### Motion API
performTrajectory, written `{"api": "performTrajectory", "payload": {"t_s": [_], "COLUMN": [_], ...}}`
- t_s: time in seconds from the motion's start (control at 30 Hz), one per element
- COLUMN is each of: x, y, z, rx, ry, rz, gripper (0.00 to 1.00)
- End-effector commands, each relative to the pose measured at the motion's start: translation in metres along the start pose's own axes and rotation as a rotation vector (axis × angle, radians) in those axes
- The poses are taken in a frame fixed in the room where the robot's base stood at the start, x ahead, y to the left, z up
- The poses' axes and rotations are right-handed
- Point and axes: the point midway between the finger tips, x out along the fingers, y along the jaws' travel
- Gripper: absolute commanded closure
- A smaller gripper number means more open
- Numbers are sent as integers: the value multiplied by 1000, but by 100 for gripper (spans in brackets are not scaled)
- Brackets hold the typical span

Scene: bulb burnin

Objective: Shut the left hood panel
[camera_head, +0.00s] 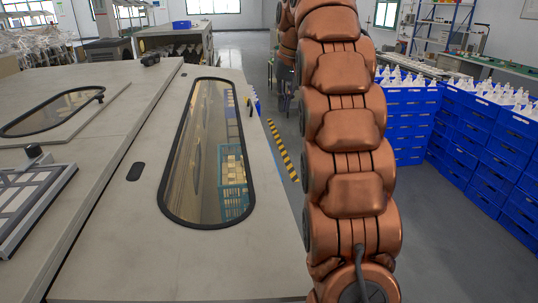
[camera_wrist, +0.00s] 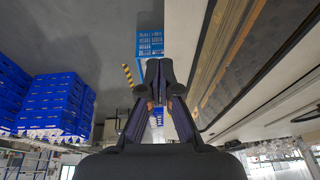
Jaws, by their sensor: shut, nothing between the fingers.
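A pale hood panel (camera_head: 120,255) with a long dark-rimmed oval window (camera_head: 205,150) fills the middle of the head view. Another pale panel with a similar window (camera_head: 55,110) lies at the far left. I cannot tell for sure which one is the left hood panel, or how far either stands open. In the wrist view, my gripper (camera_wrist: 158,68) has its dark fingers together and empty. The machine's pale side and a long brown strip (camera_wrist: 230,60) run along the right of that view, apart from the fingertips. My gripper is hidden in the head view.
Stacked blue crates (camera_head: 410,120) with white bulbs stand at the right; crates (camera_wrist: 55,105) also show inverted in the wrist view. Grey floor with a yellow-black stripe (camera_head: 283,150) lies beside the machine. A dark-framed rack (camera_head: 30,200) sits at the left.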

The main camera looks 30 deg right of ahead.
Motion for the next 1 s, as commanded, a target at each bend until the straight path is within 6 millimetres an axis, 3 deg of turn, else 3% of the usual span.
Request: {"api": "performTrajectory", "payload": {"t_s": [0.03, 0.37, 1.0], "x": [11, 21, 76], "y": [1, 3, 1], "z": [3, 5, 5], "rx": [0, 3, 1], "ry": [0, -3, -2], "rz": [0, 1, -1], "gripper": [100, 100, 100]}}
